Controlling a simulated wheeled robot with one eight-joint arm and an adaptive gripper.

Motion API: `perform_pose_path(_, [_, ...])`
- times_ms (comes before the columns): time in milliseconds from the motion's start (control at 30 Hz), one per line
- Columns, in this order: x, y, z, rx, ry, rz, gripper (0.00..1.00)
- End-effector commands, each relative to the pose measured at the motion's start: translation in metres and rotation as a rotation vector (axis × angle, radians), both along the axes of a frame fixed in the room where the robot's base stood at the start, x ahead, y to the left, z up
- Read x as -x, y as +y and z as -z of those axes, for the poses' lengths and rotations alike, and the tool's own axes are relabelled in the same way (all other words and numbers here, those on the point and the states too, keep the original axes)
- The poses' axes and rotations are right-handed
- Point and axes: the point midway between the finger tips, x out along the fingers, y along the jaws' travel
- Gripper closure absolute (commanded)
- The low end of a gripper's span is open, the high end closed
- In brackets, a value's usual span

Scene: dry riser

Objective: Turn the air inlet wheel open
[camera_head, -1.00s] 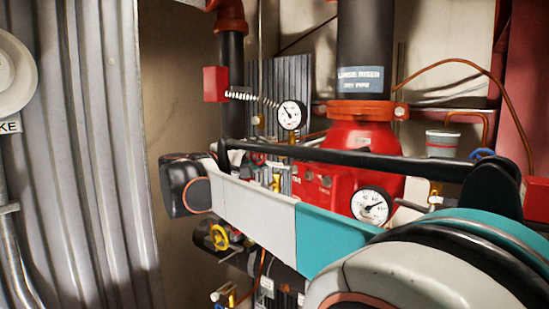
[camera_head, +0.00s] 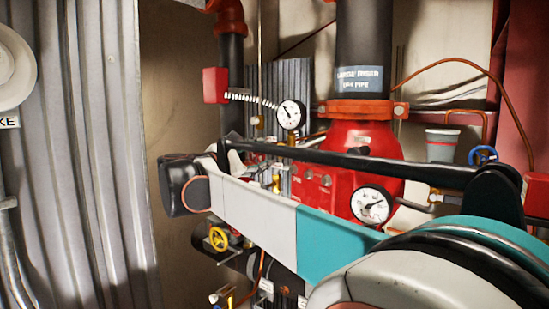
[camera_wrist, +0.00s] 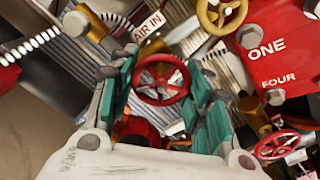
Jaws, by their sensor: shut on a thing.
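The red air inlet wheel (camera_wrist: 163,84), a spoked handwheel, sits between the teal fingers of my gripper (camera_wrist: 162,70) in the wrist view. An "AIR IN" label (camera_wrist: 149,31) is just above it. My gripper is shut on the wheel, with one finger at the left of the rim and one at the right. The lower part of the valve behind the wheel is partly hidden by my gripper. In the head view my arm hides most of the wheel and the fingers.
A yellow wheel (camera_wrist: 222,12) and a red panel (camera_wrist: 282,45) are close above right. Another red wheel (camera_wrist: 276,145) is at lower right. In the head view, gauges (camera_head: 291,115), a red riser valve (camera_head: 362,143) and a lower yellow wheel (camera_head: 218,239) crowd the arm.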

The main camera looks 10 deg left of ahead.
Motion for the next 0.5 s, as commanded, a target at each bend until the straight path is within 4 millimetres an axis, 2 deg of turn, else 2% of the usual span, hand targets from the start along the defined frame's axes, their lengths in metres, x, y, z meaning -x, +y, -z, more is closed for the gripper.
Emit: perform_pose_path(500, [0.0008,-0.0014,0.0027,0.433,0.181,-0.001,0.79])
